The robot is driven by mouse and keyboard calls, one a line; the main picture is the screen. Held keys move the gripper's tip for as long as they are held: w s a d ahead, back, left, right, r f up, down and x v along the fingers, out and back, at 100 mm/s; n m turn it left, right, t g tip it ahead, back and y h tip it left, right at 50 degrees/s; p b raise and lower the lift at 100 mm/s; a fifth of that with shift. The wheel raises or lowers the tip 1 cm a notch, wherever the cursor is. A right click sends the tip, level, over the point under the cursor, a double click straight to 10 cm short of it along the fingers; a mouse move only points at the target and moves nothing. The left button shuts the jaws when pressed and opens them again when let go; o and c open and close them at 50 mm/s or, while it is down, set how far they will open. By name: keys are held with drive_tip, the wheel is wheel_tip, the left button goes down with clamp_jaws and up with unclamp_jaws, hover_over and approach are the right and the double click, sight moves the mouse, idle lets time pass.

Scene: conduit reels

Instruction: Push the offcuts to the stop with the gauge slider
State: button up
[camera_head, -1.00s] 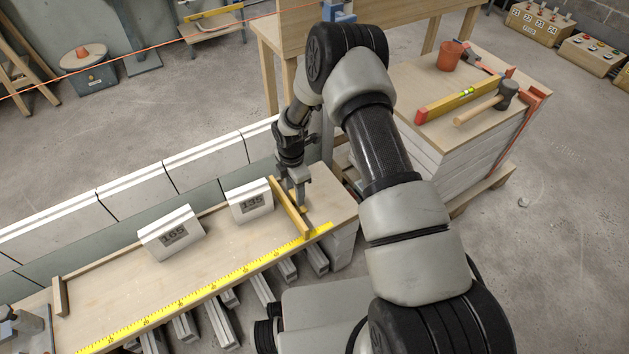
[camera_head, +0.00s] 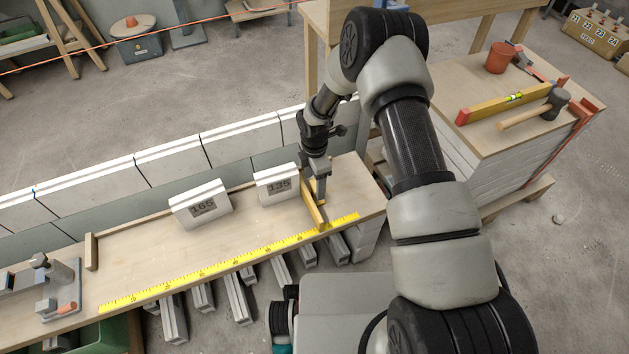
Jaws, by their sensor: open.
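Two white offcuts lie on the wooden bench (camera_head: 150,262): one marked 165 (camera_head: 200,205) and one marked 135 (camera_head: 277,184), with a gap between them. The gauge slider (camera_head: 312,205), a yellow wooden bar, stands across the bench just right of the 135 offcut. My gripper (camera_head: 319,190) is at the slider's right side, pointing down, its fingers partly hidden by the slider and its fitting. The stop (camera_head: 91,251), a short upright wooden block, is at the bench's left, well apart from the 165 offcut.
A yellow measuring tape (camera_head: 215,265) runs along the bench's front edge. A grey clamp-like fixture (camera_head: 62,290) sits left of the stop. White blocks (camera_head: 165,165) line the back. A stack at right carries a level (camera_head: 505,101), a mallet (camera_head: 535,110) and a red pot (camera_head: 500,57).

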sight(315, 185)
wheel_tip(315, 185, up, 17)
drive_tip(key=p, duration=0.4)
drive_tip(key=shift+r, duration=0.15)
